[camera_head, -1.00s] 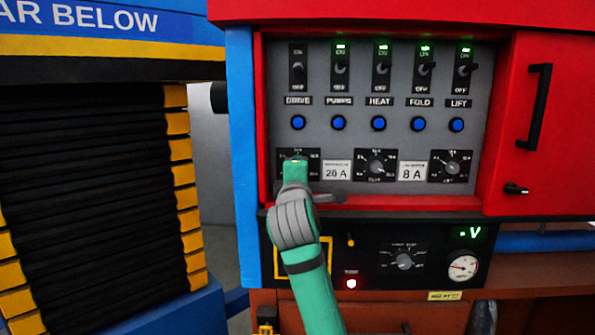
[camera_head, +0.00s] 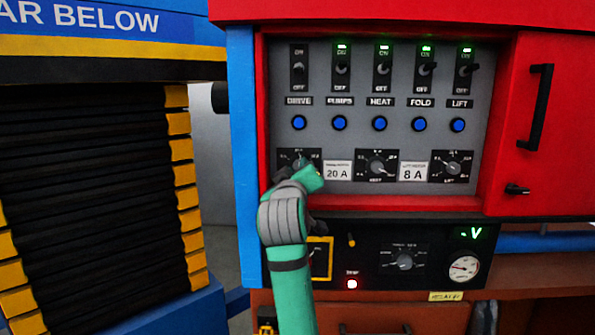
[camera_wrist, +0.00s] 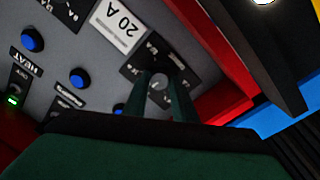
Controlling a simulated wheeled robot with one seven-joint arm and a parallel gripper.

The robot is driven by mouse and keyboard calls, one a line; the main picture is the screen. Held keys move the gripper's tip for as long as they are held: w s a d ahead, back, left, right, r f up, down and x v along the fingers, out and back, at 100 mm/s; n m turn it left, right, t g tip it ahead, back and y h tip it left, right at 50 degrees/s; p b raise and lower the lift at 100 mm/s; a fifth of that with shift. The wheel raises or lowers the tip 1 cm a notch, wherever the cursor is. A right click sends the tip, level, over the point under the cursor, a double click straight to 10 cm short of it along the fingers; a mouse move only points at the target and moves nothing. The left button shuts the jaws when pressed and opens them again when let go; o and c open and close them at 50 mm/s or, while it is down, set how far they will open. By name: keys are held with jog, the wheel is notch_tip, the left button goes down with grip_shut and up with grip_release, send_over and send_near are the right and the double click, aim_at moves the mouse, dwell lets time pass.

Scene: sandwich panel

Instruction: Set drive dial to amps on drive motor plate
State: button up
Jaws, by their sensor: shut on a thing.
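The drive dial sits at the left end of the lower row on the grey panel. The plate also shows in the wrist view (camera_wrist: 151,51), with scale marks too small and blurred to read. The dial's pointer direction is hidden.
Two other dials, a middle one (camera_head: 376,167) and a LIFT one (camera_head: 452,167), share the row. Blue buttons (camera_head: 379,123) and switches run above. A red ledge (camera_head: 420,203) and a lower black panel (camera_head: 340,235) lie below; a blue post (camera_head: 243,150) stands left.

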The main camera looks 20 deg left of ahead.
jog(key=m, duration=0.5)
jog(key=shift+a+f+m, duration=0.1)
jog(key=shift+a+m, duration=0.05)
jog(key=shift+m, duration=0.15)
jog(key=m, duration=0.5)
jog(key=shift+m+g, duration=0.3)
jog(key=shift+g, duration=0.1)
jog(key=m, duration=1)
jog(key=shift+m+g, duration=0.3)
jog(key=shift+g, duration=0.1)
jog(key=o, duration=1)
jog(key=shift+o, duration=0.2)
jog(key=shift+r, duration=0.2)
